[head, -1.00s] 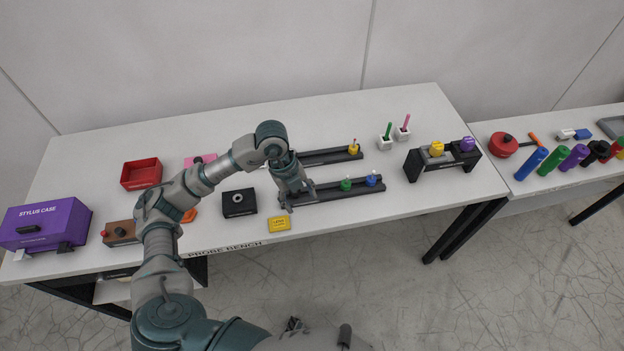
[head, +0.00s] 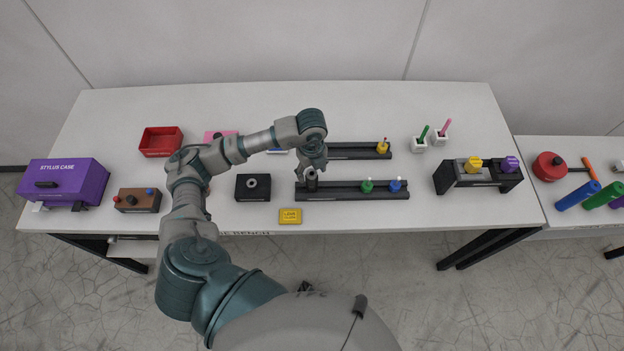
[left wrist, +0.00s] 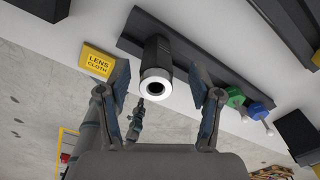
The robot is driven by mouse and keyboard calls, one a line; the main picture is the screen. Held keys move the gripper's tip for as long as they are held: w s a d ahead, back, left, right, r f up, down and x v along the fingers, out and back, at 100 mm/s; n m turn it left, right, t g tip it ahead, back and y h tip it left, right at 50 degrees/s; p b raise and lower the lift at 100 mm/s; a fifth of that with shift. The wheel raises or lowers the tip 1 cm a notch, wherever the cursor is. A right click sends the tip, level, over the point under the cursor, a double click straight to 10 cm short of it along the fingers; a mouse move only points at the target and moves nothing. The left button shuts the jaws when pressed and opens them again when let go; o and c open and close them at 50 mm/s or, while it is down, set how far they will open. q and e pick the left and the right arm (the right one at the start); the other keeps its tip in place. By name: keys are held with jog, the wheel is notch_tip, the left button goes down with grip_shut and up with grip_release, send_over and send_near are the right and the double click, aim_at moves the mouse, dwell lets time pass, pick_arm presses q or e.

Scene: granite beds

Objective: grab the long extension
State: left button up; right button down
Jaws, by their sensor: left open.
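A black cylinder with a pale ring round its open end stands at the left end of the front black rail (head: 340,192). It looks like the long extension (head: 311,184), and it also shows in the left wrist view (left wrist: 156,68). My left gripper (head: 313,170) is over that end of the rail, just above the cylinder. In the left wrist view its two fingers (left wrist: 162,98) are open and spread to either side of the cylinder's ringed end, with gaps on both sides. It holds nothing. My right gripper is not in view.
Green (head: 367,186) and blue (head: 395,185) pieces stand farther right on the same rail. A rear rail (head: 350,152) carries a yellow piece. A black block (head: 253,188) stands left, and a yellow lens cloth (head: 290,216) lies in front.

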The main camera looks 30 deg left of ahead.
aim_at(312, 183)
pick_arm(q)
jog(key=shift+s+f, duration=0.1)
jog(key=shift+f, duration=0.55)
jog(key=f, duration=0.5)
jog(key=shift+s+d+p, duration=0.2)
jog(key=shift+d+p, duration=0.05)
jog(key=shift+p, duration=0.1)
grip_shut()
